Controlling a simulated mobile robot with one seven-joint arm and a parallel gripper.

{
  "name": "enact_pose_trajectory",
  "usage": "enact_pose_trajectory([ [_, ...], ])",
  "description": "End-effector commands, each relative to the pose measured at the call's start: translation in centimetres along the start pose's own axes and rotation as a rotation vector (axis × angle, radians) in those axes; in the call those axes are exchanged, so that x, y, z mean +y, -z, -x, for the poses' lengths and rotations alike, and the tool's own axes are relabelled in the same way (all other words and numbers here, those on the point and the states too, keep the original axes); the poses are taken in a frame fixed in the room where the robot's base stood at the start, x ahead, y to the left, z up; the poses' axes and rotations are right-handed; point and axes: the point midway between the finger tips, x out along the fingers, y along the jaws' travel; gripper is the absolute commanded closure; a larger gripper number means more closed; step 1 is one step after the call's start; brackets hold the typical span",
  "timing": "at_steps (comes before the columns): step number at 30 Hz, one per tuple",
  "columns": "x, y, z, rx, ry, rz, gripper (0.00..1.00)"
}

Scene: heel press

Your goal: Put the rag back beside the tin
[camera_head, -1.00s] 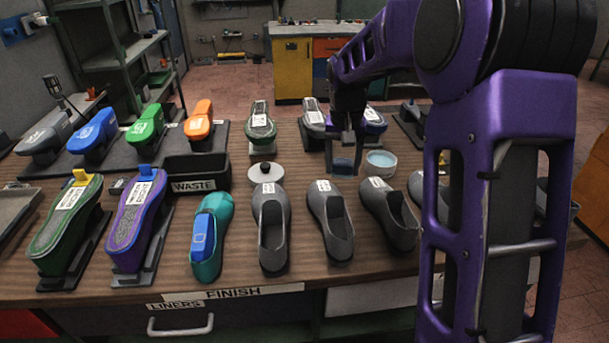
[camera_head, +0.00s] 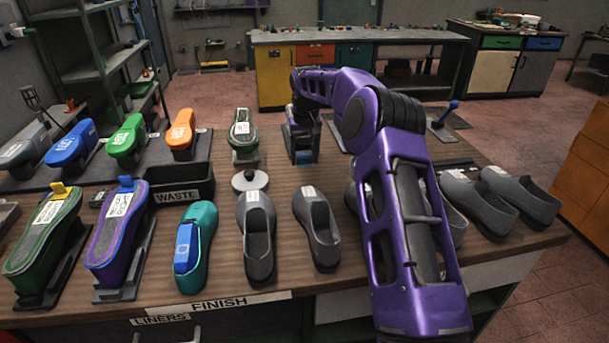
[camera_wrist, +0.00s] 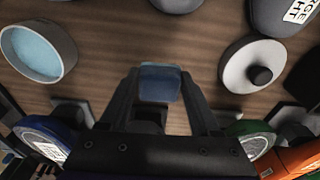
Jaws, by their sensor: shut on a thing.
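My gripper (camera_wrist: 158,95) is shut on the blue rag (camera_wrist: 160,82), a small folded piece between its fingertips. In the head view my gripper (camera_head: 305,155) hangs over the bench, right of the round lid (camera_head: 249,181), with a bit of blue at its tips. In the wrist view the open round tin (camera_wrist: 38,52), with light blue contents, lies on the left, apart from the rag. The lid with a black knob (camera_wrist: 252,66) lies on the right. My arm hides the tin in the head view. How high the rag is above the bench is unclear.
Dark shoes (camera_head: 257,237) stand along the front of the bench. A black WASTE bin (camera_head: 180,183) is on the left, beside upright soles on stands (camera_head: 120,225). Coloured lasts (camera_head: 126,137) stand behind. Bare wood shows around the rag in the wrist view.

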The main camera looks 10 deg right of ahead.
Motion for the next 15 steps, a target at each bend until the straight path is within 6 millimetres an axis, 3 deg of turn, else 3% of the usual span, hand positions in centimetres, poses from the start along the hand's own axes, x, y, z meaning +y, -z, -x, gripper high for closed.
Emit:
enact_pose_trajectory([
  [5,0.0,-0.2,-1.4,0.000,0.000,-0.001,0.97],
  [12,0.1,-0.6,-5.1,-0.001,0.000,-0.001,0.97],
  [15,0.0,-0.7,-5.6,0.001,0.000,-0.001,0.97],
])
